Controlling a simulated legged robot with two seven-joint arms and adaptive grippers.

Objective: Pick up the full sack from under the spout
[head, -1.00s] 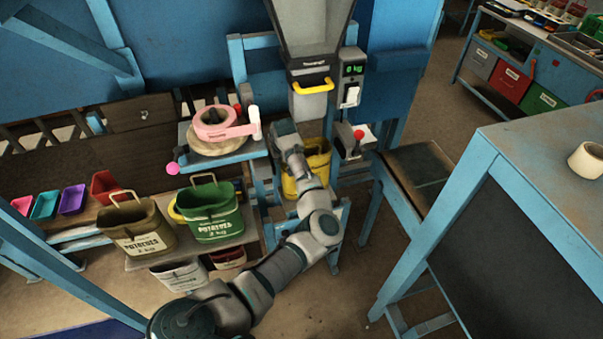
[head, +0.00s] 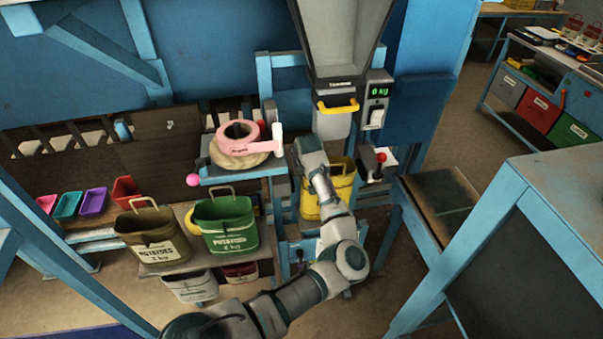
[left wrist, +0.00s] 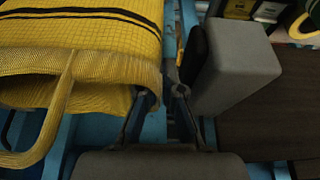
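The yellow sack (head: 344,182) stands upright below the spout (head: 333,122), partly covered by my left arm in the head view. My left gripper (head: 309,146) is at the sack's left side, near its rim. In the left wrist view the sack (left wrist: 85,55) with its looped handle fills the upper left. The sack's contents are hidden. My right gripper is out of view.
The display (head: 378,91) reads 0 kg. A green sack (head: 225,228) and an olive sack (head: 152,238) stand on a shelf further left. A blue-framed bench (head: 535,200) stands at the right.

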